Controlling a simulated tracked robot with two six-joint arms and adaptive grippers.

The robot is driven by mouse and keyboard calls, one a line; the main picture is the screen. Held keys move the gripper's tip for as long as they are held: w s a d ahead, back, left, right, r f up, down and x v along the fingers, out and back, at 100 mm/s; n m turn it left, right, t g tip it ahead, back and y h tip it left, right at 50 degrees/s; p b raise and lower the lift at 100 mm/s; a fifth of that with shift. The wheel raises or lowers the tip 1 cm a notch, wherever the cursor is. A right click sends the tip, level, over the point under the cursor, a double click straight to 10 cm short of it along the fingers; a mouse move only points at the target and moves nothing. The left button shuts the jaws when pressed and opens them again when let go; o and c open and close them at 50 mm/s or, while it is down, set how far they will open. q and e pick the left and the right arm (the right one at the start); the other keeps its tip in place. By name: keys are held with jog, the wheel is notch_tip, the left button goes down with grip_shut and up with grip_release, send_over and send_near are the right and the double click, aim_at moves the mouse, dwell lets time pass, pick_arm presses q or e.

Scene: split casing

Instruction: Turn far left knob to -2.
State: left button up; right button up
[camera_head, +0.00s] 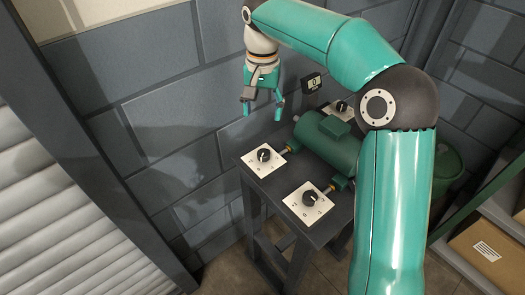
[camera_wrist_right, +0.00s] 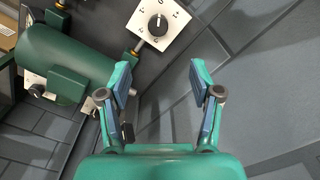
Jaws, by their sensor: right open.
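The far left knob (camera_head: 264,155) is a black dial on a white square plate with printed marks, at the left corner of the dark table. A knob on a white plate also shows at the top of the right wrist view (camera_wrist_right: 158,24), beyond the fingers; a pale line on it points roughly up. I cannot read its exact setting. My right gripper (camera_head: 263,109) is open and empty, above and behind the far left knob, apart from it. Its two fingers show spread in the wrist view (camera_wrist_right: 161,78). My left gripper is not in view.
A second knob (camera_head: 309,199) sits at the table's near edge, and a third (camera_head: 341,107) at the back, partly hidden by my arm. A green motor-like casing (camera_head: 327,143) lies between them. A small display (camera_head: 313,82) appears to read 0. A block wall stands behind.

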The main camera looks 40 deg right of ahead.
aim_at(264, 153)
notch_tip(264, 153, down, 15)
jog(key=shift+s+d+r, duration=0.1)
jog(key=shift+s, duration=0.05)
dwell(0.4)
jog(key=c, duration=1.1)
jog(key=shift+c, duration=0.2)
